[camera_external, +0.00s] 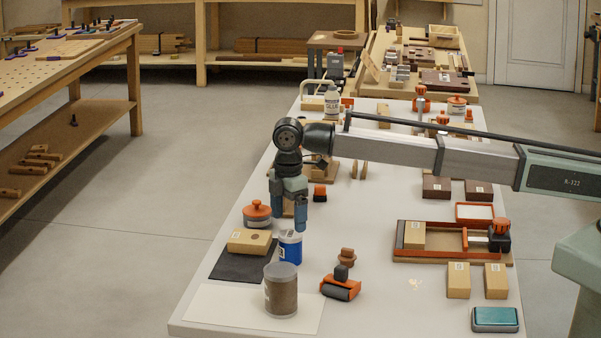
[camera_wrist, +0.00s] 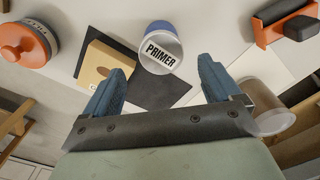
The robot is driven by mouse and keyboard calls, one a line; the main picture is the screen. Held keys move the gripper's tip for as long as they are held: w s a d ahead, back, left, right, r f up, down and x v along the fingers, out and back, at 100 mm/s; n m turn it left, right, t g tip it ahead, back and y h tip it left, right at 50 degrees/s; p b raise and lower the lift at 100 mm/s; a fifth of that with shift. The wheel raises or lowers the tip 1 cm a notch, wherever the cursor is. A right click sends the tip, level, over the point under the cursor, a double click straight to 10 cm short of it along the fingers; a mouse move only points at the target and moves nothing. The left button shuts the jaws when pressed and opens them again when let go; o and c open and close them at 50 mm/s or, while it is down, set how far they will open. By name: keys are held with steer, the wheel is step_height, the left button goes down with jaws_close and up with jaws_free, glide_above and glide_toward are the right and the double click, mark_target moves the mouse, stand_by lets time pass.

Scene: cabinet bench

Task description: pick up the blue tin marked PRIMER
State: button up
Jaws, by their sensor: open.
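The blue tin marked PRIMER (camera_wrist: 161,51) shows in the wrist view just beyond my fingertips, with its white label on top. In the external view the blue tin (camera_external: 290,248) stands upright on the white bench, beside the dark mat. My gripper (camera_external: 288,208) points down above the tin and a little behind it. In the wrist view my gripper (camera_wrist: 162,82) has its two blue fingers spread wide, with nothing between them. The tin is apart from both fingers.
A brown jar with a clear lid (camera_external: 281,292) stands close in front of the tin. A wooden block (camera_external: 249,241) lies on the dark mat (camera_external: 233,266) to its left. An orange-lidded pot (camera_external: 257,213) is behind the block. An orange roller tool (camera_external: 341,287) lies to the right.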

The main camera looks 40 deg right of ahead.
mark_target(291, 234)
steer(key=shift+s+d+f, duration=0.1)
steer(key=shift+f, duration=2.05)
steer(key=shift+s+d+f, duration=0.1)
steer(key=shift+f, duration=2.05)
steer(key=shift+c, duration=0.4)
steer(key=c, duration=1.2)
steer(key=shift+r, duration=0.15)
